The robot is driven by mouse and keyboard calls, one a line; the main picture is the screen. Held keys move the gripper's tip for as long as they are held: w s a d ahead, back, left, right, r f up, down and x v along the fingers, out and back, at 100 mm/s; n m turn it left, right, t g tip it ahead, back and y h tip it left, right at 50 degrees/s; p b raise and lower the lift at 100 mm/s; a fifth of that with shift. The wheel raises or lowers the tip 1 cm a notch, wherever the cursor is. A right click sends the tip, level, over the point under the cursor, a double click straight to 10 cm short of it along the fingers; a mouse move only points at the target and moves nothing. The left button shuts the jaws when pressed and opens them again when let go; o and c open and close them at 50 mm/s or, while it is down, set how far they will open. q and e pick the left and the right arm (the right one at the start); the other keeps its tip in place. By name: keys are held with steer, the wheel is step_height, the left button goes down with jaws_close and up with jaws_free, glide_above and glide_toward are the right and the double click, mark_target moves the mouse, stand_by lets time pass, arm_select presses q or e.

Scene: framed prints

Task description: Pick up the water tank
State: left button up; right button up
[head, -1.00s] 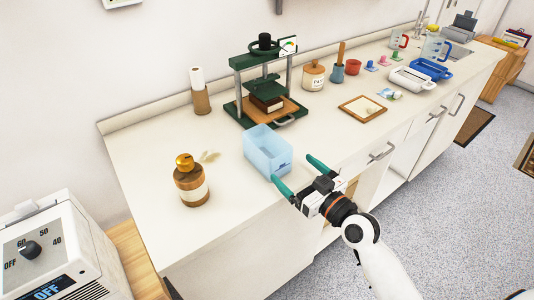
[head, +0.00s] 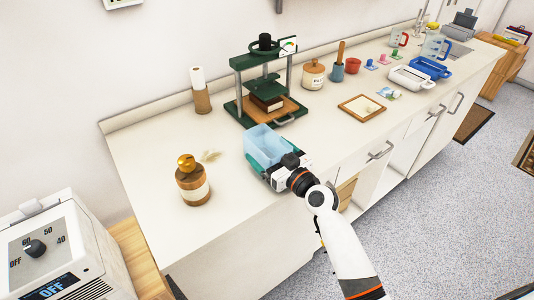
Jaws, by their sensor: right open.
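The water tank (head: 266,143) is a light blue, see-through open box standing upright near the front edge of the counter in the head view. My right gripper (head: 276,163) is at the near end of the tank, reaching in from the front right. Its teal fingers are open, with one along the tank's left side and the other by its right side. The gripper's body hides the tank's lower near part, so I cannot tell whether the fingers touch the walls. My left gripper is not in view.
A brown bottle (head: 192,182) stands left of the tank. A green press (head: 265,85) is behind it, and a wooden frame (head: 362,108) lies to the right. The counter (head: 150,160) is clear at the left. A white dial unit (head: 55,250) stands at bottom left.

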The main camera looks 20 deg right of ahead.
steer(key=c, duration=1.1)
steer(key=shift+c, duration=0.2)
steer(key=shift+r, duration=0.1)
